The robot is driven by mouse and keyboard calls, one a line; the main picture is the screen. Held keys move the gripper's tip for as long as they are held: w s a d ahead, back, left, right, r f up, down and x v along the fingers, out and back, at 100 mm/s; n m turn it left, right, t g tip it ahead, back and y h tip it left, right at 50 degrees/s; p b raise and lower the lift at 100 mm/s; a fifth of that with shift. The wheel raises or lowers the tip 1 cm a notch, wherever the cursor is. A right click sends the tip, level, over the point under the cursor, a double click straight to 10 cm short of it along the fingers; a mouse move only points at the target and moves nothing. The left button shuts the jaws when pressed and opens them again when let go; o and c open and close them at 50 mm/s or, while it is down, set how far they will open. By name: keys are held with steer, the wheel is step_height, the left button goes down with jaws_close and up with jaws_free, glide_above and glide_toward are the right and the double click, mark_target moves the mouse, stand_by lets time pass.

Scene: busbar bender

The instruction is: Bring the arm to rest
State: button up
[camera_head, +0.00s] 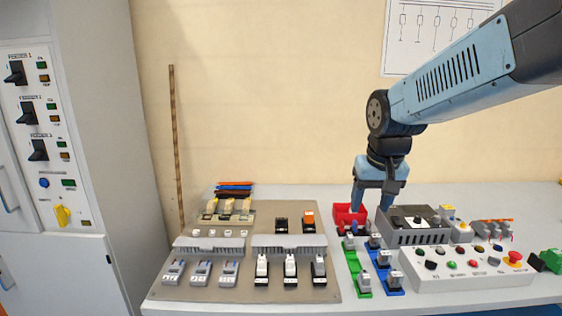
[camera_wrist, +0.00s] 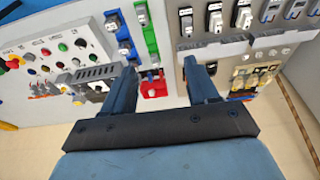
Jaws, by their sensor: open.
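My gripper (camera_head: 375,207) hangs from the blue arm (camera_head: 450,85), which reaches in from the upper right in the head view. Its fingers point down above the bench, close to the small red bin (camera_head: 350,215). In the wrist view my gripper (camera_wrist: 159,57) has its two fingers spread wide, with nothing held between them. The red bin (camera_wrist: 154,88) shows between and beyond the fingers there. I cannot tell the exact height of the fingertips over the bench.
A beige board (camera_head: 332,292) with several breakers and grey ducts lies left of the gripper. A grey slotted box (camera_head: 411,238) and a white button panel (camera_head: 480,283) stand at right. Green (camera_head: 354,260) and blue holders are in between. A cabinet (camera_head: 45,150) stands far left.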

steer(key=s+d+r+t, duration=0.1)
steer(key=s+d, duration=0.1)
steer(key=s, duration=0.4)
steer(key=s+d+r+t, duration=0.1)
steer(key=s+d+r, duration=0.1)
steer(key=s, duration=0.4)
steer(key=shift+r+t, duration=0.3)
